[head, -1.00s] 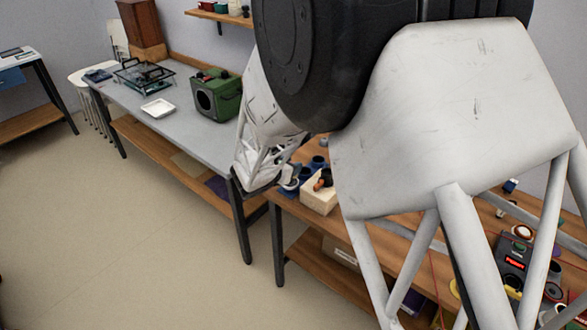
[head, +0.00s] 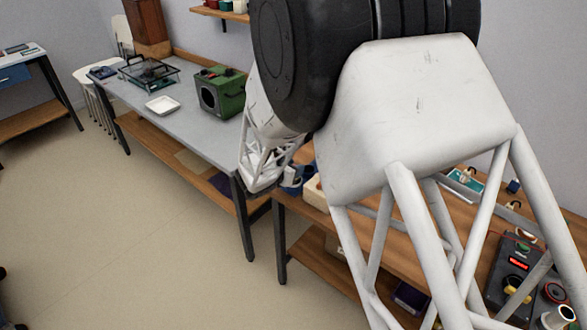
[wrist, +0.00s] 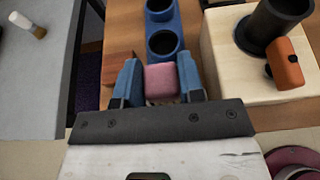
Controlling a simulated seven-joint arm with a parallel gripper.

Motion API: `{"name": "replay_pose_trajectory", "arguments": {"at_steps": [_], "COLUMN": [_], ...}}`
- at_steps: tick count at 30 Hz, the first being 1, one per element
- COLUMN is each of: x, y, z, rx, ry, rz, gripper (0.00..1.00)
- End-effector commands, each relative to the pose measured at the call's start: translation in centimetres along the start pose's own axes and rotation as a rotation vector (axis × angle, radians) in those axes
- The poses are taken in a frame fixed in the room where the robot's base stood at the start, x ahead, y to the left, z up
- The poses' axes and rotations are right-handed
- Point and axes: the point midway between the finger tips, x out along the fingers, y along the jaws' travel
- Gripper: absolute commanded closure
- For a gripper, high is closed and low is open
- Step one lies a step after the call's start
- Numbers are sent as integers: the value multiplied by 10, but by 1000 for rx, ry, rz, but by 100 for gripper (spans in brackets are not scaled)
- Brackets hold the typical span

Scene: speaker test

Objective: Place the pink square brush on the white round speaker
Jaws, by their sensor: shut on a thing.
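In the wrist view, my gripper (wrist: 159,68) has its two blue fingers closed on the sides of the pink square brush (wrist: 161,80). The brush sits between the fingertips, and its far end points away from the camera. In the head view my arm hides the brush and the fingers. I cannot pick out a white round speaker with certainty.
Blue cups (wrist: 162,44) and a pale block (wrist: 225,60) with a black cylinder and an orange part stand close to my gripper.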

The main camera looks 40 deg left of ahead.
Motion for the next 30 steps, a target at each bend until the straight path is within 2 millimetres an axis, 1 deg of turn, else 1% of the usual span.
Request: {"name": "replay_pose_trajectory", "arguments": {"at_steps": [14,15,19,20,30], "x": [2,2,2,2,2], "y": [0,0,0,0,0], "z": [-5,-5,-5,-5,-3], "rx": [1,1,1,1,1], "ry": [-1,-1,-1,-1,-1], "rz": [1,1,1,1,1], "gripper": [88,61,41,39,39]}}
